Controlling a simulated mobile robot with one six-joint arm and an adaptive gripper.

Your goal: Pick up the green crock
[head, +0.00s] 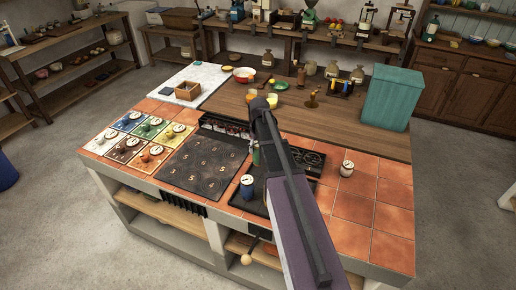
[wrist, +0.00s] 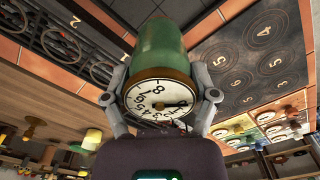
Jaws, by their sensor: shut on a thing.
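The green crock (wrist: 158,50) fills the upper middle of the wrist view, with a brown rim and a white numbered dial face turned toward the camera. My gripper (wrist: 160,97) is shut on it, one finger on each side near the dial end. In the head view only a sliver of the green crock (head: 256,157) shows beside my arm, above the dark stove area; the arm hides the rest. I cannot tell whether its base touches a surface.
A blue crock (head: 247,187) stands close by at the front, and a white crock (head: 347,168) stands on the tiles to the right. Numbered hotplates (head: 203,165) and coloured squares with small items (head: 140,138) lie to the left. A teal box (head: 392,98) stands at the back right.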

